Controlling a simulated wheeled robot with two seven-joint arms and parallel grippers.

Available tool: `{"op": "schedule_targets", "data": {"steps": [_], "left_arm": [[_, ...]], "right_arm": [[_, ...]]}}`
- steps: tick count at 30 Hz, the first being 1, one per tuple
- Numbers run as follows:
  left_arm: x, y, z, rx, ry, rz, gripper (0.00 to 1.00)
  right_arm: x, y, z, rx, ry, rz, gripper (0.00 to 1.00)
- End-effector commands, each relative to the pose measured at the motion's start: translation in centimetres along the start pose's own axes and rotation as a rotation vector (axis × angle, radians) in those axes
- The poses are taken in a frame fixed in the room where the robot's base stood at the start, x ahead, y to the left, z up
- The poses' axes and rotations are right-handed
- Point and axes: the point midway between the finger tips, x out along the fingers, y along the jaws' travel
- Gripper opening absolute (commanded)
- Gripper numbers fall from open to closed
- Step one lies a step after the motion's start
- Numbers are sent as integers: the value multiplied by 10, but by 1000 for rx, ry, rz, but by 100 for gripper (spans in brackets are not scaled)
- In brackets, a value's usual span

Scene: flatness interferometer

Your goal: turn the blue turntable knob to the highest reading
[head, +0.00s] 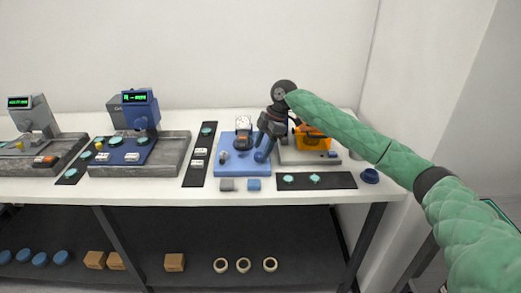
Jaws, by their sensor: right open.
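My right arm comes in from the right in a green sleeve. My right gripper (266,135) is open, above the right part of a blue instrument base (228,168). A blue curved part (264,152) on that base is just below the gripper; I cannot tell whether they touch. A small grey knob-like part (223,156) and an orange-and-black piece with a white dial (243,127) are also on the base. Which part is the turntable knob is too small to tell. A blue instrument with a green display (136,97) stands further left; its digits are unreadable. My left gripper is not in view.
An orange part (312,138) sits on a grey base behind my right arm. A blue round object (370,176) is at the table's right end. Black strips with small discs (316,180) lie on the white table (205,192). A grey instrument (30,115) is at far left.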

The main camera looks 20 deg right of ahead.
Motion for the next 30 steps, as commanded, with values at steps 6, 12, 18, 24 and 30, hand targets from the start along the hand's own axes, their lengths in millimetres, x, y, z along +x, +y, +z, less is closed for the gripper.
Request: {"op": "schedule_targets", "data": {"steps": [6,12,18,24,30], "left_arm": [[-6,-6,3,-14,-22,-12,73],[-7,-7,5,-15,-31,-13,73],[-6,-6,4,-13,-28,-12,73],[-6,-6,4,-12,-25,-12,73],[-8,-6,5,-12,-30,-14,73]], "right_arm": [[19,0,0,0,0,-2,55],[23,0,0,0,0,0,55],[22,0,0,0,0,0,42],[22,0,0,0,0,0,11],[22,0,0,9,0,4,11]]}}
